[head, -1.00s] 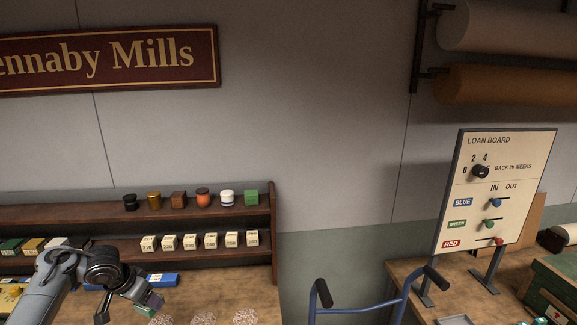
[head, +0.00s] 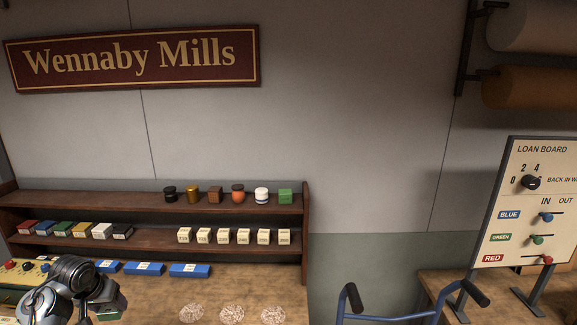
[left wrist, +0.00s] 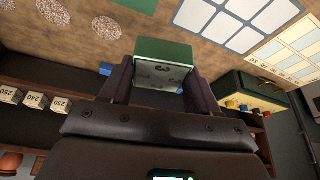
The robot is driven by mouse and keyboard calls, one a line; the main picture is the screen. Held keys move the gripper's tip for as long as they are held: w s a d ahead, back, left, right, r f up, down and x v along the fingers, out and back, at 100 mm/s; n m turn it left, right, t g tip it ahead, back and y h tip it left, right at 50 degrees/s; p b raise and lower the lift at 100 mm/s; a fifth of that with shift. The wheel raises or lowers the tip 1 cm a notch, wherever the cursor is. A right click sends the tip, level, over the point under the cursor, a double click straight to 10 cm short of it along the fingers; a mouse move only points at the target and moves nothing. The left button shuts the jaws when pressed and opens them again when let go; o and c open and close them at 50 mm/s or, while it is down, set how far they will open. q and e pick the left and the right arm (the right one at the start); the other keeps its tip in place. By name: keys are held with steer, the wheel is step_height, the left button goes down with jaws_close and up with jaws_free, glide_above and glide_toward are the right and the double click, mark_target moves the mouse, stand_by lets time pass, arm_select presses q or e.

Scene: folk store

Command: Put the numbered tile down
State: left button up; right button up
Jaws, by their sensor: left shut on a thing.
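My left gripper (head: 108,303) is at the bottom left of the head view, low over the wooden counter. In the left wrist view the gripper (left wrist: 160,74) is shut on a block-like tile (left wrist: 165,50). The tile has a green face and a pale face with a dark mark like a 3, seen upside down. It sits between the two dark fingers. In the head view the tile shows only as a small green piece beside the gripper, partly hidden. My right gripper is not in view.
Several blue blocks (head: 189,270) and speckled discs (head: 232,313) lie on the counter. Shelves behind hold cream numbered blocks (head: 223,236), coloured boxes (head: 82,229) and small pots (head: 238,194). The left wrist view shows a pale gridded panel (left wrist: 237,22). Blue rails (head: 390,315) stand right.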

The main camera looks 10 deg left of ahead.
arm_select(q)
steer(key=s+d+f+m, duration=0.1)
steer(key=d+f, duration=0.2)
steer(key=d, duration=0.4)
steer(key=s+d+f+m+h, duration=0.1)
steer(key=d+f, duration=0.3)
steer(key=d, duration=0.2)
steer(key=s+d+f+m, duration=0.1)
steer(key=s+d+f, duration=0.15)
steer(key=d, duration=0.45)
steer(key=s+d+f, duration=0.3)
steer(key=s+d, duration=1)
steer(key=d, duration=0.2)
step_height(320, 180, up, 22)
steer(key=p, duration=2.1)
steer(key=shift+s+a+m+p, duration=0.15)
steer(key=shift+m+p, duration=0.15)
steer(key=shift+m, duration=0.1)
steer(key=shift+f, duration=0.1)
